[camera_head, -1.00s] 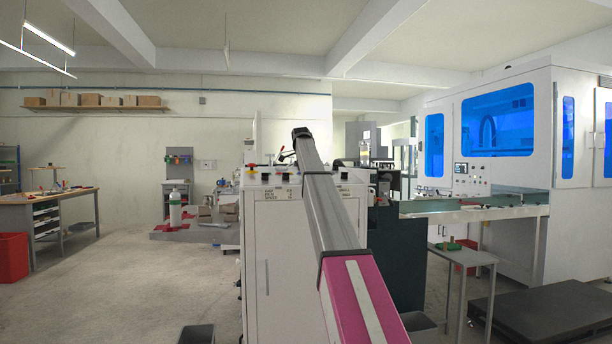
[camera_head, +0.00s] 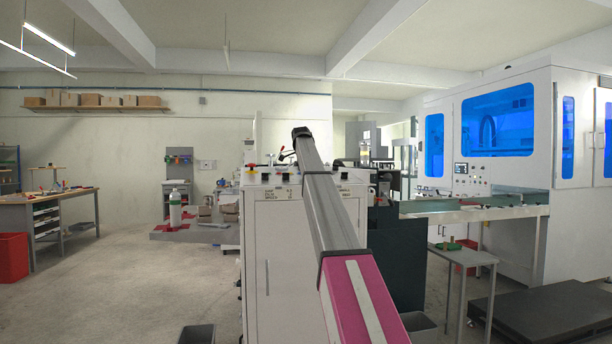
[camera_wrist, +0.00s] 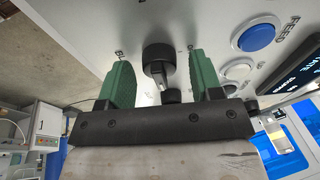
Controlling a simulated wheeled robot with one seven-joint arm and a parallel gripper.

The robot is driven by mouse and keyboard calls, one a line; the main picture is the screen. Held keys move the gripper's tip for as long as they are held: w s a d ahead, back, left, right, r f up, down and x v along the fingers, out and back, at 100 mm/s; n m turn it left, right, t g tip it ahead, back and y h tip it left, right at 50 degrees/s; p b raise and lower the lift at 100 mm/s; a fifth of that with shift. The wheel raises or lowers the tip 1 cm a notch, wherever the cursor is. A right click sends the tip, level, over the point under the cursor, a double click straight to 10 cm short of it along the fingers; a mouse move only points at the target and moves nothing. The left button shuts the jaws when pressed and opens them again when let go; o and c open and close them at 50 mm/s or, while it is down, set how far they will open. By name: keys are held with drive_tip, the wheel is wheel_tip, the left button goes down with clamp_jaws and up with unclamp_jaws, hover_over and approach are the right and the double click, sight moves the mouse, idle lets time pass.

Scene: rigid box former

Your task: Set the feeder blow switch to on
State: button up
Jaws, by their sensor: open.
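In the wrist view, a black rotary switch (camera_wrist: 158,56) stands out from a light grey panel (camera_wrist: 200,22), with a small lever-like handle. Small labels sit on both sides of it, too small to read surely. My gripper (camera_wrist: 160,78) is open, with one green finger to the left of the switch and one to the right. Both fingers appear apart from it. In the head view, the white cabinet (camera_head: 290,240) carries controls along its top, and my arm reaches over it. My gripper is hidden there behind the arm.
A blue button (camera_wrist: 256,34) marked FEED, a white button (camera_wrist: 238,68) and a dark display (camera_wrist: 300,72) lie to the right on the panel. A red emergency button (camera_head: 251,167) stands on the cabinet's left. Open floor (camera_head: 120,275) lies left of the cabinet.

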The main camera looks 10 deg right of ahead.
drive_tip(key=v, duration=1)
drive_tip(key=shift+r, duration=0.3)
drive_tip(key=shift+s+a, duration=0.1)
